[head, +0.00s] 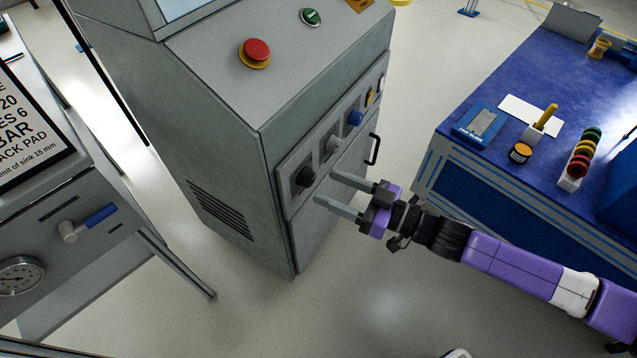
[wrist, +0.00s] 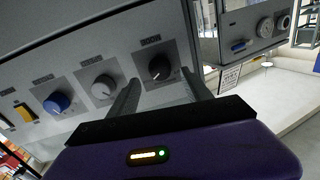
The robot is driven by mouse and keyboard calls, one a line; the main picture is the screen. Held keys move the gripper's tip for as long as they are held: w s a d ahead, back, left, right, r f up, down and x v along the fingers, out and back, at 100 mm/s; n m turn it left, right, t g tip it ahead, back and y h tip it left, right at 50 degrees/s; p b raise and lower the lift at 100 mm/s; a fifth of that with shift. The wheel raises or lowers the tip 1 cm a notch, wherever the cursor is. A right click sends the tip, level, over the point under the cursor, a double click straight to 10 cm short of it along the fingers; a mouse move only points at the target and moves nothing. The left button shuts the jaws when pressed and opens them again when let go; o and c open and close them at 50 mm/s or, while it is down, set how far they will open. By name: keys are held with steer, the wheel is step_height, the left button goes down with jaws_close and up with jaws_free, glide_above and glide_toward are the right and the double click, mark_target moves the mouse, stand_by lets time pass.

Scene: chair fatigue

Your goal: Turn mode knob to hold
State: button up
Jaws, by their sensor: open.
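A row of knobs is on the front panel of the grey cabinet (head: 215,115): a black knob (head: 306,176), a grey knob (head: 333,144) and a blue knob (head: 355,118). My gripper (head: 327,186) is open and empty, pointing at the panel near the black knob. In the wrist view the black knob (wrist: 160,68) appears between the two fingers, with a pointer mark on its face. The grey knob (wrist: 103,87) and blue knob (wrist: 57,103) lie left of the fingers. Contact cannot be told.
A black handle (head: 374,149) sticks out from the cabinet front. A red emergency button (head: 255,53) and a green button (head: 310,17) are on top. A blue workbench (head: 470,95) stands right, and a gauge machine (head: 60,265) left. Floor between is clear.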

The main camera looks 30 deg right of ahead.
mark_target(312, 181)
steer(key=shift+b+x, duration=0.3)
steer(key=shift+x, duration=1.65)
jaws_close()
